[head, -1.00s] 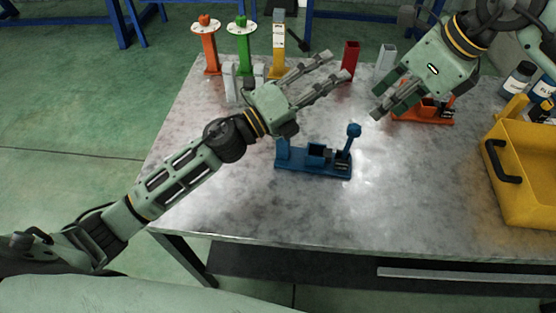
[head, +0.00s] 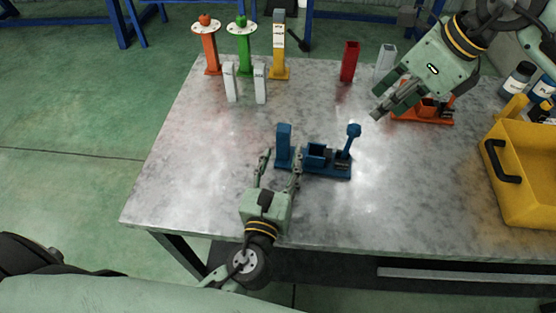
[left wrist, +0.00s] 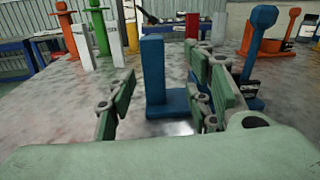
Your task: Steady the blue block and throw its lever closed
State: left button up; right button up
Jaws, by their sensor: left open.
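The blue block (head: 327,172) sits on the metal table, with a tall post (head: 284,146) at its left end and a lever (head: 352,139) with a round knob standing up at its right end. My left gripper (head: 279,166) is open, its fingers reaching from the near side to either side of the post. In the left wrist view the post (left wrist: 153,70) stands upright between the spread fingers (left wrist: 160,105), with a gap at its left; contact at the right is unclear. My right gripper (head: 381,105) is beyond the block near an orange block; its fingers look close together, their gap unclear.
The orange block (head: 408,116) with a similar lever lies at the back right. A yellow bin (head: 520,190) stands at the right edge. Grey posts (head: 231,82), a red post (head: 349,62) and coloured stands are at the back. The table's left and front areas are clear.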

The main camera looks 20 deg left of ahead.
aim_at(282, 144)
pick_arm(q)
jog(key=shift+s+a+f+y, duration=0.1)
jog(key=shift+a+y, duration=0.15)
jog(key=shift+y, duration=0.05)
jog(key=shift+w+a, duration=0.1)
jog(key=shift+w, duration=0.1)
jog(key=w, duration=0.7)
jog(key=shift+w+a, duration=0.2)
jog(key=shift+a, duration=0.15)
jog(key=shift+c, duration=0.2)
grip_shut()
